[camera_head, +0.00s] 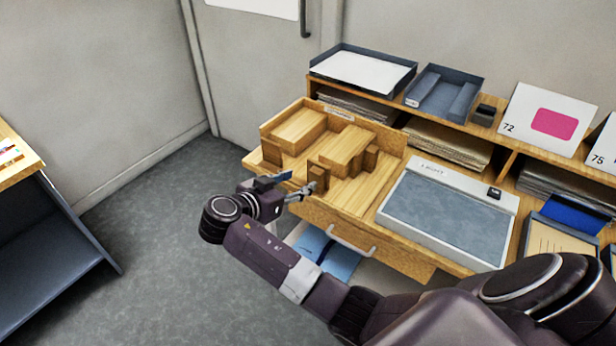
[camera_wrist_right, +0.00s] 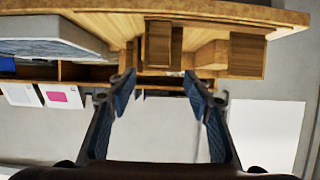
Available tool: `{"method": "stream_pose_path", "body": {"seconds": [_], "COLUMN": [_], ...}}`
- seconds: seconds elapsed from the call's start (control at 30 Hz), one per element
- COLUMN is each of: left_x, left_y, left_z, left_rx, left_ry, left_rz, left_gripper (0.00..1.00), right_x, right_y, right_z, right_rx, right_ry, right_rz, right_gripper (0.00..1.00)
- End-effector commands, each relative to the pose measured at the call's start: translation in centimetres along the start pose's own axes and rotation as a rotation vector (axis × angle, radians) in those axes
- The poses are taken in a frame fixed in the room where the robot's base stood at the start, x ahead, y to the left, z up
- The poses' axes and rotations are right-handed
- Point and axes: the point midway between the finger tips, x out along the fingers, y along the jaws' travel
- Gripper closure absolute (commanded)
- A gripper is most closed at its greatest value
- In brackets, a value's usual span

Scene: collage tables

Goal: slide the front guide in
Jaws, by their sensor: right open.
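A wooden jig tray (camera_head: 385,139) stands on the table with light wooden blocks (camera_head: 347,148) inside. The front guide (camera_head: 319,176), a small brown wooden block, stands near the tray's front edge. In the right wrist view, which looks upside down, the front guide (camera_wrist_right: 160,45) lies ahead between the fingertips. My right gripper (camera_head: 290,184) is open just in front of the guide, at the tray's front left. The right wrist view shows its two blue-padded fingers (camera_wrist_right: 159,84) apart with nothing between them. My left gripper is not in view.
Another brown block (camera_head: 271,152) stands at the tray's left and one (camera_head: 371,158) at its right. A grey light panel (camera_head: 440,215) lies right of the tray. A shelf with paper trays (camera_head: 362,70) runs behind. A drawer handle (camera_head: 350,241) is below.

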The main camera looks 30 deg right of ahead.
Motion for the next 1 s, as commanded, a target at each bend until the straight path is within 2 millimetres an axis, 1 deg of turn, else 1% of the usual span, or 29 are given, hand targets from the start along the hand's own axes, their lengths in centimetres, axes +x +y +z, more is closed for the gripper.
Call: {"method": "stream_pose_path", "body": {"seconds": [0.33, 0.5, 0.63, 0.83, 0.87, 1.0], "left_x": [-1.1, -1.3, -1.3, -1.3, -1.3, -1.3], "left_y": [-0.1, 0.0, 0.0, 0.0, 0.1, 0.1], "left_z": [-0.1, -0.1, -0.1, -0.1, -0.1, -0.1], "left_rx": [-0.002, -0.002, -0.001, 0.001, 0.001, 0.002], "left_ry": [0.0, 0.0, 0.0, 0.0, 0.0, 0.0], "left_rz": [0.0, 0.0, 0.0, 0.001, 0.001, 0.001], "left_gripper": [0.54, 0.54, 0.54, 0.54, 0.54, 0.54], "right_x": [5.2, 7.0, 7.5, 7.6, 7.6, 7.6], "right_y": [0.2, 0.1, 0.1, 0.1, 0.1, 0.1], "right_z": [-0.2, -0.1, 0.0, 0.1, 0.1, 0.1], "right_rx": [-0.003, -0.003, -0.003, -0.003, -0.003, -0.003], "right_ry": [0.003, 0.002, 0.0, -0.001, -0.001, -0.001], "right_rz": [0.004, 0.002, 0.001, 0.001, 0.001, 0.001], "right_gripper": [0.54, 0.54, 0.54, 0.54, 0.55, 0.7]}}
